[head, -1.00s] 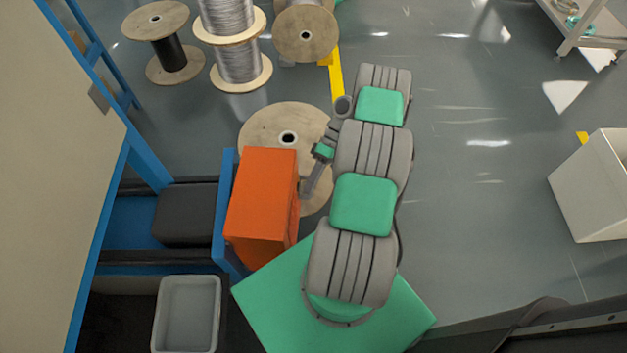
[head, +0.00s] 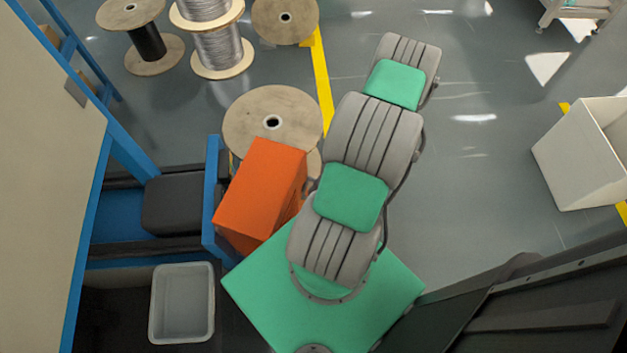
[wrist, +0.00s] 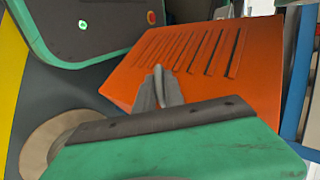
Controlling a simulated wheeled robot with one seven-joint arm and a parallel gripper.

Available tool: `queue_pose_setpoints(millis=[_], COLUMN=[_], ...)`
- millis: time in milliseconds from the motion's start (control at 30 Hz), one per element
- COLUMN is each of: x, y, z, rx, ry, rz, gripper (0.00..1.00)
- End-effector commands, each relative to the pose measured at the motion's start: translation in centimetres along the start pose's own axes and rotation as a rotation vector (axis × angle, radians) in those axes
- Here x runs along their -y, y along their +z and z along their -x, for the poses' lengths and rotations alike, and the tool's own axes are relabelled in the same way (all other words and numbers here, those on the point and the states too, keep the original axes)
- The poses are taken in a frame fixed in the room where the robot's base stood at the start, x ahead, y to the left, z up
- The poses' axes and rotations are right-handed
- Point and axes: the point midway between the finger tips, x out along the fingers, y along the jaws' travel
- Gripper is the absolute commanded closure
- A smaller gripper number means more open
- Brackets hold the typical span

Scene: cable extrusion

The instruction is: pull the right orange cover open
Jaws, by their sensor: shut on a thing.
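The orange cover (head: 262,188) stands beside the blue frame, left of my arm in the head view. It is turned at an angle to the blue frame. In the wrist view the orange cover (wrist: 205,55) shows a row of dark slots, and it fills the upper middle. My gripper (wrist: 158,75) has its fingers close together at the cover's near edge, shut on the cover. What lies between the fingertips is too small to make out. In the head view my arm hides the gripper.
A wooden spool (head: 272,122) lies just behind the cover. A grey bin (head: 182,303) sits at lower left. The blue frame (head: 211,190) borders the cover on its left. A white bin (head: 585,155) stands far right. Open floor lies right of my arm.

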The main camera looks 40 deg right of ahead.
Motion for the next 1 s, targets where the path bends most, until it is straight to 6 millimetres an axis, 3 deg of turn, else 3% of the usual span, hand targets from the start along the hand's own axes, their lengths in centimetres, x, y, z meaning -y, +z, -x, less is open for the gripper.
queue_pose_setpoints(millis=[133, 167, 400, 700, 1000], x=[0.0, 0.0, 0.0, -0.1, 0.0], y=[0.0, 0.0, 0.0, -0.1, -0.1], z=[0.1, 0.1, 0.0, 0.5, 6.2], rx=[0.001, 0.001, 0.001, 0.000, -0.001], ry=[0.001, 0.001, 0.000, 0.001, 0.001], rz=[0.000, 0.000, 0.000, 0.001, 0.001], gripper=[1.00, 0.85, 0.66, 0.66, 0.66])
